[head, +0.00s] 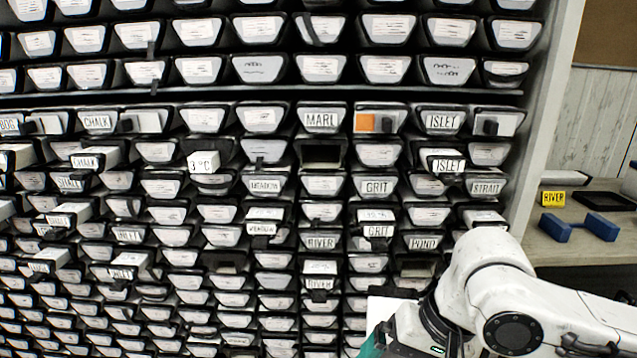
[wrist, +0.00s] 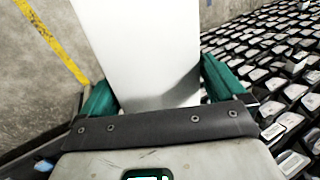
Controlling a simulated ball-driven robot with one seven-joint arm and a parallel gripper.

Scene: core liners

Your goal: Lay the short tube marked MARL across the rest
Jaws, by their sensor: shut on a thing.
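My gripper (wrist: 160,88) is shut on a long white tube (wrist: 140,45), with a teal finger on each side in the wrist view. The tube's pale end also shows beside my arm in the head view (head: 386,308). No lettering shows on it, so I cannot tell whether it is the MARL one. A MARL label (head: 321,120) is on the rack in the head view, above a dark empty slot (head: 321,154). Two blue blocks (head: 556,228) (head: 601,227) stand apart on the bench at the right, perhaps the rest. Nothing lies across them.
The rack (head: 535,110) of labelled tube ends fills most of the head view, and several tubes stick out of it. On the bench (head: 560,253) are a yellow RIVER sign (head: 553,198) and a black tray (head: 603,200). My arm passes in front of the bench's near side.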

